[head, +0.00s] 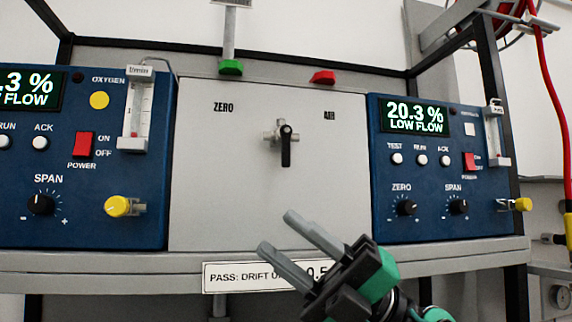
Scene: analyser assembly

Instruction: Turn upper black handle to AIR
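The black handle (286,149) sits on a metal valve (273,134) in the middle of the light grey panel (215,190). It points straight down, between the ZERO label (223,107) at its upper left and the AIR label (329,116) at its upper right. It is the only black handle of this kind I see on the panel. My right gripper (276,234) is below the handle and apart from it. Its two grey fingers are spread, with nothing between them, and point up and left. My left gripper is not in view.
Blue analysers stand left (85,195) and right (425,165) of the panel, with knobs and yellow valves sticking out. A shelf edge (100,262) with a PASS: DRIFT label (235,277) runs below. Green (231,67) and red (322,77) pieces sit on the panel's top.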

